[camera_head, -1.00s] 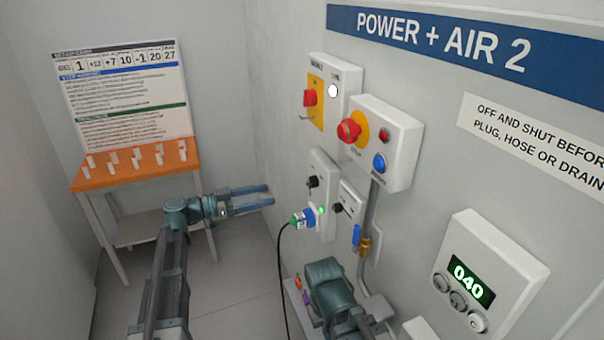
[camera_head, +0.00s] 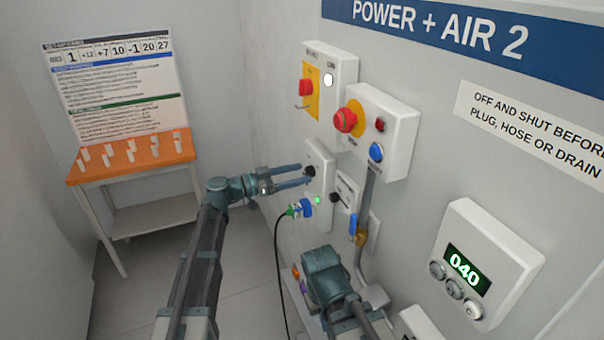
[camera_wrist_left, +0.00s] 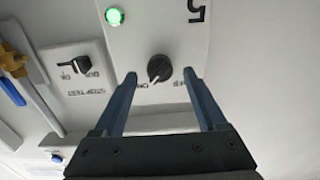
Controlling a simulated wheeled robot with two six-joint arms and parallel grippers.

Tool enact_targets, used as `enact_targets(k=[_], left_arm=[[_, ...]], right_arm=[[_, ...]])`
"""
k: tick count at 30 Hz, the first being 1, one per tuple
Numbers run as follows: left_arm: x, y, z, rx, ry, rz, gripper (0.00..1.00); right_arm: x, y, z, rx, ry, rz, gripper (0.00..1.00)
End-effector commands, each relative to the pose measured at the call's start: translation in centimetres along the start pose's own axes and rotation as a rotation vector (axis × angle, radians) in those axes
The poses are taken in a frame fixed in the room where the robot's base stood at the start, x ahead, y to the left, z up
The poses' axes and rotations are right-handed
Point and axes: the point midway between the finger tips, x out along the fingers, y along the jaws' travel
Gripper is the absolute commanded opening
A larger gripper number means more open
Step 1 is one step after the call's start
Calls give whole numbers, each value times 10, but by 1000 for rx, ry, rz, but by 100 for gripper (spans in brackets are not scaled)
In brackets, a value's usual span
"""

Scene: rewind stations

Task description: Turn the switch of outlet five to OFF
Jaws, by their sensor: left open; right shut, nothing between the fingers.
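The outlet five panel (camera_head: 321,214) is a white plate on the wall, with a lit green lamp and a blue plug in its lower part. In the left wrist view the panel (camera_wrist_left: 165,30) bears the number 5 and a lit green lamp (camera_wrist_left: 115,16). Its black rotary switch (camera_wrist_left: 159,69) lies ahead, between the fingertips; its pointer slants toward the lower left, near the ON mark. The switch also shows in the head view (camera_head: 310,171). My left gripper (camera_head: 304,174) is open at the switch, not closed on it. My right gripper is hidden in the head view.
A second plate with a black switch (camera_wrist_left: 77,65) and STOP TEST lettering sits beside outlet five. A red emergency button (camera_head: 346,121) and a blue button (camera_head: 376,151) are above right. A black cable (camera_head: 277,260) hangs from the plug (camera_head: 301,208).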

Motion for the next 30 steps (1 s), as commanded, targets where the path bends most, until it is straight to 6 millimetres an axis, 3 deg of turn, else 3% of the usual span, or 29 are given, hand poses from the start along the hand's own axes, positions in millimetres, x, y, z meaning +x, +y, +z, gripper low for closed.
enact_targets(k=[6, 16, 28, 30], left_arm=[[15, 0, 0, 0, 0, 0, 74], [17, 0, 0, 0, 0, -1, 72], [16, 0, 0, 0, 0, -1, 0], [16, 0, 0, 0, 0, -1, 0]], right_arm=[[0, 0, 0, 0, 0, 0, 0], [0, 0, 0, 0, 0, 0, 0], [0, 0, 0, 0, 0, 0, 0], [0, 0, 0, 0, 0, 0, 0]])
